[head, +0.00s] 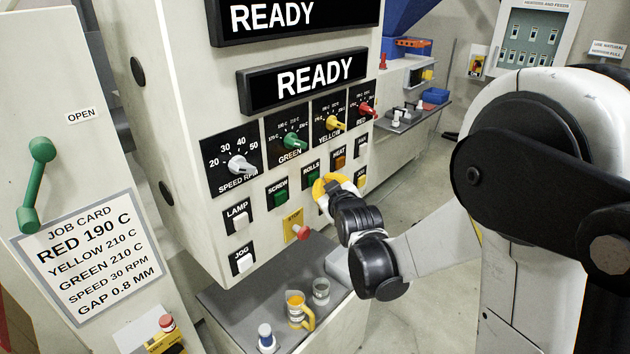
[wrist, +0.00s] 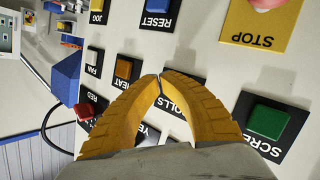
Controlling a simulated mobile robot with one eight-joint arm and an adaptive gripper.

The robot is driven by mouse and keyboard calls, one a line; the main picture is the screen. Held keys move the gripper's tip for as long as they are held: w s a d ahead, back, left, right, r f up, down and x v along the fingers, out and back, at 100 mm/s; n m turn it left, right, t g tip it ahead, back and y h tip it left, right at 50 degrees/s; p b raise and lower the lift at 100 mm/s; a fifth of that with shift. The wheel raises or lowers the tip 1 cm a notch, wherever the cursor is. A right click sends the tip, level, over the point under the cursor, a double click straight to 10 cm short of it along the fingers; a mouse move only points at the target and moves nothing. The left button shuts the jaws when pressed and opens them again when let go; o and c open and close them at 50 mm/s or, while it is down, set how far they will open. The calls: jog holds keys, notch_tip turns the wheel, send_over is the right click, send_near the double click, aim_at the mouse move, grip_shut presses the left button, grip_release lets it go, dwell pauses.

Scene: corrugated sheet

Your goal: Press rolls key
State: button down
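The rolls key (head: 312,178) is on the pale control cabinet, under its "ROLLS" label. I cannot tell whether the tips touch the key.
The green screw key (head: 280,194) is left of the rolls key, the orange heat key (head: 340,161) right. A red stop button (head: 302,232) on a yellow plate is below. Dials (head: 290,141) line the row above.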

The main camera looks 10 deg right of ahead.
jog(key=shift+w+a, duration=0.2)
jog(key=shift+w, duration=0.05)
dwell(0.3)
jog(key=shift+s+d, duration=0.45)
jog(key=shift+s, duration=0.2)
jog(key=s+d, duration=0.2)
jog(key=s, duration=0.1)
jog(key=s+d, duration=0.1)
jog(key=shift+s+d+b, duration=0.25)
jog(key=shift+s+b, duration=0.15)
dwell(0.3)
